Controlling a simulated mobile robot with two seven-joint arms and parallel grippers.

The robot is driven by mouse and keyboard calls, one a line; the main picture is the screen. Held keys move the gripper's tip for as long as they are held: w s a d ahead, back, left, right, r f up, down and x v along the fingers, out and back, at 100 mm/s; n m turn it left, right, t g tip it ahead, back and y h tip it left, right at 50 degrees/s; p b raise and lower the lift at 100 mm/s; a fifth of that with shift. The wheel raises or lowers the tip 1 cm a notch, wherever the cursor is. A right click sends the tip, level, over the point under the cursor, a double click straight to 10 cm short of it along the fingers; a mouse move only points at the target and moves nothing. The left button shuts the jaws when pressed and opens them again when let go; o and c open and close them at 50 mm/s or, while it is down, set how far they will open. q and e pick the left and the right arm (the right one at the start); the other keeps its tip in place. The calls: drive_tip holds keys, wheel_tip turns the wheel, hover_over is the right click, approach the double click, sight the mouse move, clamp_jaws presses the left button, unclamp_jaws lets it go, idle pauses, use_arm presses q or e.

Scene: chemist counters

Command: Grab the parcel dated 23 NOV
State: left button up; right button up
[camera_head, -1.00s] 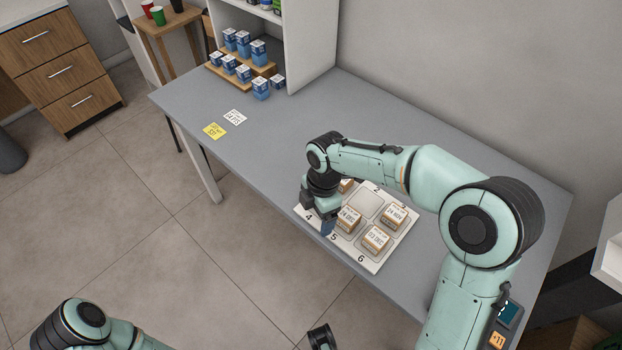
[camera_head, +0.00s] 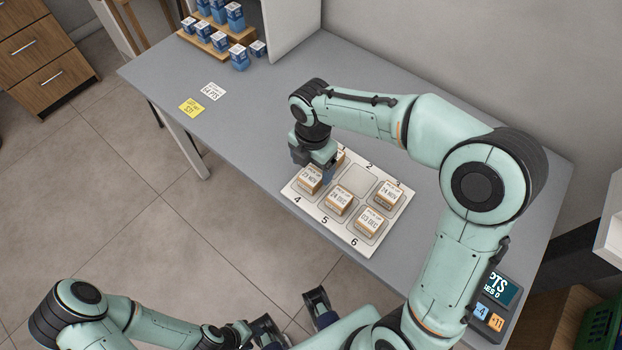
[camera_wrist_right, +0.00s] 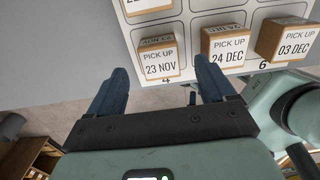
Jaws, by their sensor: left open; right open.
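The parcel dated 23 NOV (camera_head: 309,179) is a small tan box with a white label, on slot 4 of the white numbered tray (camera_head: 367,244). My right gripper (camera_head: 316,166) is open and empty, close above and behind this parcel in the head view. In the right wrist view the 23 NOV parcel (camera_wrist_right: 161,64) sits ahead of the gap between the open fingertips (camera_wrist_right: 160,75), not visibly touched. My left gripper (camera_head: 297,328) is open and empty at the bottom of the head view, away from the tray.
Parcels dated 24 DEC (camera_head: 340,200), 03 DEC (camera_head: 370,221) and 24 NOV (camera_head: 387,194) stand on the tray. Another parcel on slot 1 is mostly hidden. Slot 2 (camera_head: 361,182) is empty. Blue boxes (camera_head: 239,58) stand at the back left. The counter's left half is largely clear.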

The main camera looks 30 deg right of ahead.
sight(311, 176)
drive_tip(key=f, duration=0.5)
drive_tip(key=shift+s+a+f+b, duration=0.1)
drive_tip(key=shift+a+f+b, duration=0.1)
drive_tip(key=shift+b, duration=0.2)
drive_tip(key=shift+r, duration=0.1)
drive_tip(key=c, duration=1.1)
